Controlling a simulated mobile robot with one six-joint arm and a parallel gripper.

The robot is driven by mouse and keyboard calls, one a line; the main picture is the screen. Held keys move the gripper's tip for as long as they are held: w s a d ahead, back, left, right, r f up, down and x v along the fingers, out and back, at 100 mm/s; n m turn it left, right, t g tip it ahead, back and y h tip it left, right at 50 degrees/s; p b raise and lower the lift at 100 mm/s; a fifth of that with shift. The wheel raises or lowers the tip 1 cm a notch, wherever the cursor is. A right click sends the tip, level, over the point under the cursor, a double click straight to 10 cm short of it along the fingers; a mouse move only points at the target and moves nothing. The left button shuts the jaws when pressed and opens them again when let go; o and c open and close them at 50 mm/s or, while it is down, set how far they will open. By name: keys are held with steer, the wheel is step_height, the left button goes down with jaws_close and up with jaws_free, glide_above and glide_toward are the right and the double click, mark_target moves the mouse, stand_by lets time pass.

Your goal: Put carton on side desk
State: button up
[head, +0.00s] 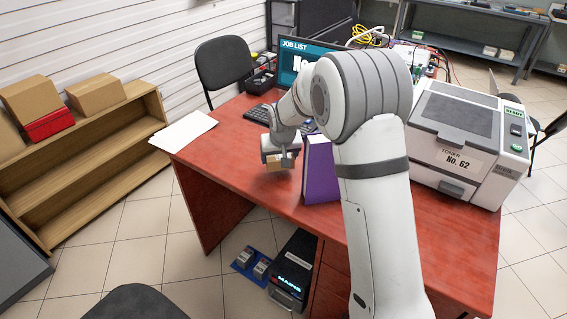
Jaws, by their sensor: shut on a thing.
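My gripper (282,158) is above the left part of the red-brown desk (232,150). It is shut on a small brown carton (273,164), of which only a part shows below the gripper. I cannot tell whether the carton touches the desk top or hangs just above it. My arm hides the middle of the desk. I cannot tell for sure whether this desk is the side desk.
A purple binder (320,172) stands right of the carton. White paper (184,131) lies on the desk's left corner. A printer (468,142) is at the right, a monitor (300,57) behind. A wooden shelf (88,150) with boxes stands left. A black chair (224,62) is behind the desk.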

mark_target(279, 164)
steer(key=shift+s+f, duration=0.1)
steer(key=shift+f, duration=1.45)
steer(key=shift+f, duration=0.1)
steer(key=o, duration=1)
steer(key=shift+r, duration=0.2)
steer(key=a+v, duration=0.1)
steer(key=v, duration=1)
steer(key=shift+s+d+r, duration=0.2)
steer(key=shift+d+r, duration=0.15)
steer(key=shift+d, duration=0.15)
